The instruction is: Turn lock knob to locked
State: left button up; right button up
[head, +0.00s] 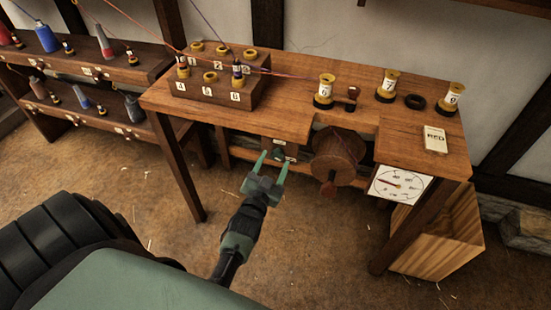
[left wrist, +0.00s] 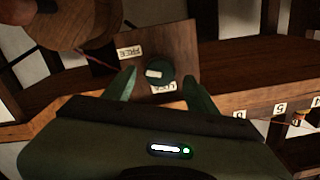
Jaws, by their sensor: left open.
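The lock knob (left wrist: 160,72) is a small dark green disc with a white bar, on a wooden plate (left wrist: 180,42) under the bench. In the left wrist view a FREE label (left wrist: 130,51) lies at its upper left and a LOCK label (left wrist: 163,88) just below it. The white bar lies roughly level, on the knob's left part; which label it marks is unclear. My left gripper (head: 273,158) is open, its green fingers on either side of the knob in the left wrist view. I cannot tell whether they touch it. My right gripper is not in view.
A wooden reel (head: 338,152) with a red-brown handle hangs right of the knob. A dial (head: 401,185) is further right. The bench (head: 300,92) carries a numbered block (head: 187,88), spools and a RED card (head: 435,139).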

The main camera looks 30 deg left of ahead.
pick_arm(q)
jog(key=shift+x, duration=1)
grip_shut()
